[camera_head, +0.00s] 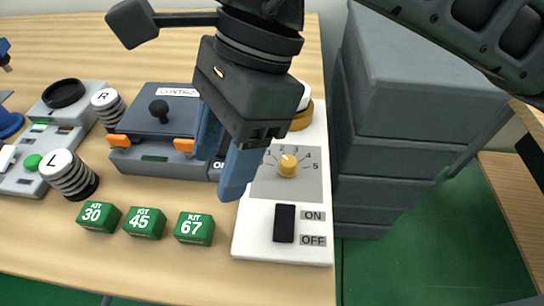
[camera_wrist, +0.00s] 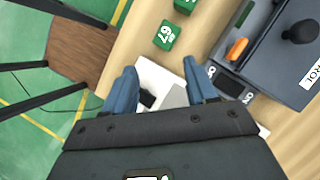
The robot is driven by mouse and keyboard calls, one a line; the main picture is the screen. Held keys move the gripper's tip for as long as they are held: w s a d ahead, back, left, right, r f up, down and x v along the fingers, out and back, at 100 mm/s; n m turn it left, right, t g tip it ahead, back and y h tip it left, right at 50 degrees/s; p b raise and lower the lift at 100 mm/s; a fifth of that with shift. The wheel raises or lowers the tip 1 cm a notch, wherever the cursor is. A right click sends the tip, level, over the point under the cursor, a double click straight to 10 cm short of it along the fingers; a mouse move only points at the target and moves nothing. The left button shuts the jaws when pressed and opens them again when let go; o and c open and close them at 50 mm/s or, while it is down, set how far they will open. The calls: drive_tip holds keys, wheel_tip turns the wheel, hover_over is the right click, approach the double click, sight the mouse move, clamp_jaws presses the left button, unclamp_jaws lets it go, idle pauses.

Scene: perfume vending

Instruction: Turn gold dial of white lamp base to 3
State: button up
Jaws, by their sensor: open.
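The white lamp base (camera_head: 254,246) lies on the table near its right edge in the head view. Its gold dial (camera_head: 288,166) sits on a grey plate with numbers up to 5 around it. The dial's exact setting is too small to tell. A black ON/OFF switch (camera_head: 284,223) is in front of the dial. My gripper (camera_head: 222,160) is open, blue fingers pointing down, just left of and above the dial, apparently empty. In the wrist view my gripper (camera_wrist: 164,88) has its fingers spread over the white lamp base (camera_wrist: 150,72); the dial is hidden there.
A grey control box (camera_head: 150,158) with orange latches stands left of my gripper. Green kit blocks (camera_head: 145,223) sit in front, with spring-like L (camera_head: 70,175) and R (camera_head: 108,108) pieces to the left. A grey drawer cabinet (camera_head: 400,130) stands right of the table.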

sight(288, 161)
drive_tip(key=w+d+t+h, duration=0.1)
drive_tip(key=w+d, duration=0.1)
drive_tip(key=w+d+f+t+h, duration=0.1)
drive_tip(key=w+d, duration=0.2)
drive_tip(key=w+d+t+h, duration=0.1)
drive_tip(key=w+d, duration=0.1)
drive_tip(key=shift+w+d+f+h+b, duration=0.2)
drive_tip(key=shift+w+h+b, duration=0.1)
drive_tip(key=shift+h+b, duration=0.1)
drive_tip(key=shift+a+f, duration=0.1)
drive_tip(key=shift+f, duration=3.7)
drive_tip(key=c, duration=1.1)
